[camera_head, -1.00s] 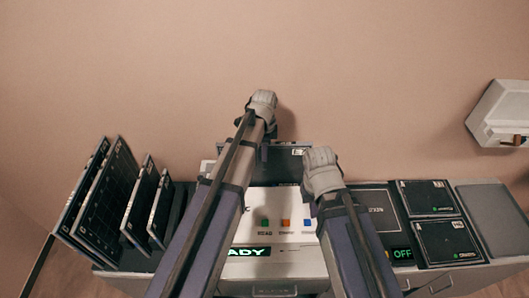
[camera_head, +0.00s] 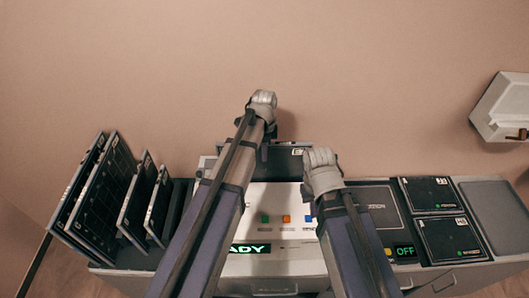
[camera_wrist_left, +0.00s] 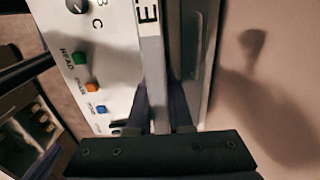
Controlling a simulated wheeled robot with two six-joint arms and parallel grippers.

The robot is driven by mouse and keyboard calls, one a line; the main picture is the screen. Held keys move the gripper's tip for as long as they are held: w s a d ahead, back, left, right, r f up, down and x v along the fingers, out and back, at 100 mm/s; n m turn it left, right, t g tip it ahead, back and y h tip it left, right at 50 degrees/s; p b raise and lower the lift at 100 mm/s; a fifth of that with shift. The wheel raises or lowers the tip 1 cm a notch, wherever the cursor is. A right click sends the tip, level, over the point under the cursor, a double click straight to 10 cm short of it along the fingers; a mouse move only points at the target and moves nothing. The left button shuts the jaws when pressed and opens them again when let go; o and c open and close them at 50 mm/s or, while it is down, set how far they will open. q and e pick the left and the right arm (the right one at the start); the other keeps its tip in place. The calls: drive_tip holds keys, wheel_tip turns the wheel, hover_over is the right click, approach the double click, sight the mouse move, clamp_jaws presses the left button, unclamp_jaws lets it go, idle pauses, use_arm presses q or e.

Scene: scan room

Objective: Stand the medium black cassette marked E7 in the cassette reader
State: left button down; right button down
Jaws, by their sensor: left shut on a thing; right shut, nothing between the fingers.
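The black cassette (camera_head: 287,158) stands on edge at the back of the cassette reader, partly hidden behind my arms. In the left wrist view its pale label edge (camera_wrist_left: 151,62) shows an "E"; the rest of the mark is cut off. My left gripper (camera_head: 265,152) is shut on this cassette. The reader (camera_head: 270,205) is a pale console with green, orange and blue buttons and a green display ending in "ADY". I cannot tell whether the cassette's lower edge is in the slot. My right gripper (camera_head: 308,207) is shut and empty above the reader's right side.
A dark rack (camera_head: 178,205) at the left holds several upright black cassettes (camera_head: 105,185). To the right are a dark panel (camera_head: 375,210) with an "OFF" display, two flat black cassettes (camera_head: 450,238) and a grey pad (camera_head: 495,208). A pale box (camera_head: 500,105) hangs on the wall.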

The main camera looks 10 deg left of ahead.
use_arm(q)
drive_tip(key=shift+f+b, duration=1.55)
drive_tip(key=shift+f, duration=0.15)
drive_tip(key=c, duration=0.7)
unclamp_jaws()
drive_tip(key=shift+c, duration=0.2)
drive_tip(key=shift+r, duration=0.1)
wheel_tip(320, 180, up, 8)
drive_tip(key=p, duration=0.7)
drive_tip(key=shift+p, duration=0.4)
wheel_tip(320, 180, up, 6)
drive_tip(key=p, duration=0.6)
